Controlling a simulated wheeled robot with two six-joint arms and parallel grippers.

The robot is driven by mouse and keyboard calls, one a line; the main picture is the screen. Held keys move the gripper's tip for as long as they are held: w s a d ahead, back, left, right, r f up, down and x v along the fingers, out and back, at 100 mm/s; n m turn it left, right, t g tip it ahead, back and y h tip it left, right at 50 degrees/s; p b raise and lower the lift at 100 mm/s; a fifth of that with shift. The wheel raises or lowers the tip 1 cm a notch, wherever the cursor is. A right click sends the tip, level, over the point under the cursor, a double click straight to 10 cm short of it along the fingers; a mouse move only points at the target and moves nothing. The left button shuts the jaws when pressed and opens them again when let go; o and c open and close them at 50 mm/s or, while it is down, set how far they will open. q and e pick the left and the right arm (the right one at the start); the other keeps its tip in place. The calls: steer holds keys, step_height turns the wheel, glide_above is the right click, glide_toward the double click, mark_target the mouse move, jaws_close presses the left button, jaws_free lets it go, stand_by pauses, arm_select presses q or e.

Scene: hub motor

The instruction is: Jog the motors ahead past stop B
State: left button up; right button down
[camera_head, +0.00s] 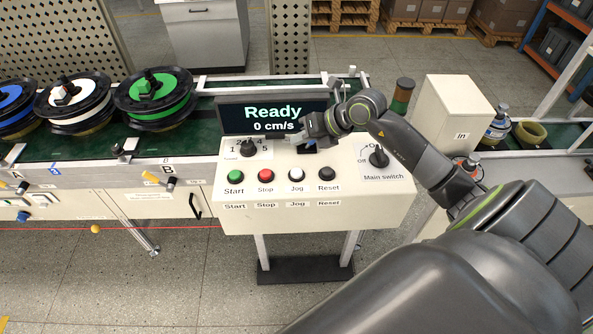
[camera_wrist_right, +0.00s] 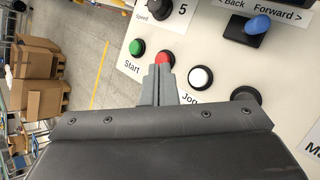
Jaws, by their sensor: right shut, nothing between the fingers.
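Three hub motors, a green one (camera_head: 155,95), a white one (camera_head: 75,102) and a blue one (camera_head: 14,105), lie on the green conveyor on the left. The green one is nearest stop B (camera_head: 123,148). The control panel (camera_head: 320,215) carries the white Jog button (camera_head: 297,174), also in the right wrist view (camera_wrist_right: 200,77), and a blue-knobbed Back/Forward lever (camera_wrist_right: 257,25). The display (camera_head: 272,115) reads "Ready, 0 cm/s". My right gripper (camera_head: 292,139) is shut and empty above the panel. In the wrist view its fingertips overlap the red Stop button (camera_wrist_right: 165,58); contact is unclear.
Start (camera_head: 237,174), Reset (camera_head: 327,173), the speed dial (camera_head: 249,148) and the main switch (camera_head: 379,157) surround the lever and Jog. A signal tower (camera_head: 402,92) and a white "In" box (camera_head: 458,115) stand to the right.

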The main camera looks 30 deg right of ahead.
mark_target(300, 173)
steer(key=shift+f, duration=0.15)
step_height(300, 173, down, 9)
steer(key=b, duration=0.6)
steer(key=shift+r+b, duration=0.2)
steer(key=shift+b, duration=0.2)
stand_by(1.4)
steer(key=shift+f+b, duration=0.35)
steer(key=shift+f, duration=0.05)
